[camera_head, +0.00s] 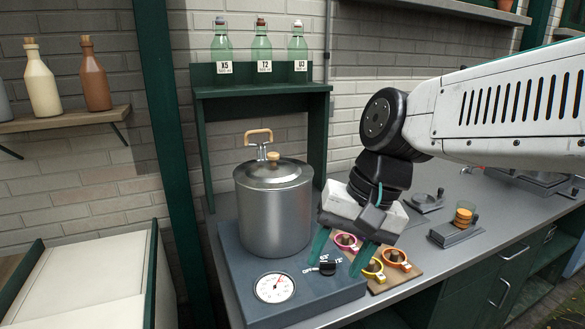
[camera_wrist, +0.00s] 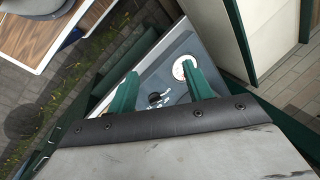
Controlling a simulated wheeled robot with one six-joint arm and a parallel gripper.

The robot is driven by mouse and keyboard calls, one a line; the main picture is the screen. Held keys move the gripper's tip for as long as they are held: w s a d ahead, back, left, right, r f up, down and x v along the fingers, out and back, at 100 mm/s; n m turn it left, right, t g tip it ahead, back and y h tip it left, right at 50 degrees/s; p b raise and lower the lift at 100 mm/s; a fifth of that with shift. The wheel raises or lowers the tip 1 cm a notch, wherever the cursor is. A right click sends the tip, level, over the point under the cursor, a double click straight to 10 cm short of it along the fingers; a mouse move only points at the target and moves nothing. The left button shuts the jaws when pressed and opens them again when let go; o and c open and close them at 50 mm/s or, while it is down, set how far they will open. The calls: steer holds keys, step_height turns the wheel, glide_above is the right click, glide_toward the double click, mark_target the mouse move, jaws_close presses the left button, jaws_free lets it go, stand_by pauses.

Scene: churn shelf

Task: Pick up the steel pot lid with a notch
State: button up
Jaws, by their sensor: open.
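The steel lid (camera_head: 262,173) sits on top of a tall steel pot (camera_head: 272,215) in the head view. It has a small wooden knob (camera_head: 273,157) near its middle. I cannot make out a notch in its rim. My gripper (camera_head: 340,258) is to the right of the pot and below lid height. Its green fingers are apart and point down over the front right of the pot's base. In the wrist view, my gripper (camera_wrist: 162,82) is open and empty, and neither the pot nor the lid shows.
The blue-grey base (camera_head: 232,268) carries a dial (camera_head: 275,287) and a black knob (camera_head: 328,268). A wooden-handled metal piece (camera_head: 258,138) rises behind the lid. A wooden board (camera_head: 405,277) with coloured rings lies at right. A green shelf (camera_head: 262,90) with bottles stands behind the pot.

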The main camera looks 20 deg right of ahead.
steer(key=w+a+r+m+t+y, duration=0.1)
steer(key=w+r+m+t+y, duration=0.2)
steer(key=w+m, duration=0.65)
steer(key=m+t+y, duration=0.3)
steer(key=m+t, duration=0.2)
steer(key=m, duration=0.7)
glide_toward(276, 154)
steer(key=shift+w+a+f, duration=0.95)
steer(key=shift+w+f, duration=0.05)
steer(key=shift+f, duration=0.1)
steer(key=x, duration=0.7)
steer(key=shift+w+a+r, duration=0.1)
steer(key=shift+a+r, duration=0.05)
steer(key=shift+r, duration=0.25)
steer(key=shift+w+a+f, duration=0.1)
steer(key=shift+w+a, duration=0.1)
jaws_close()
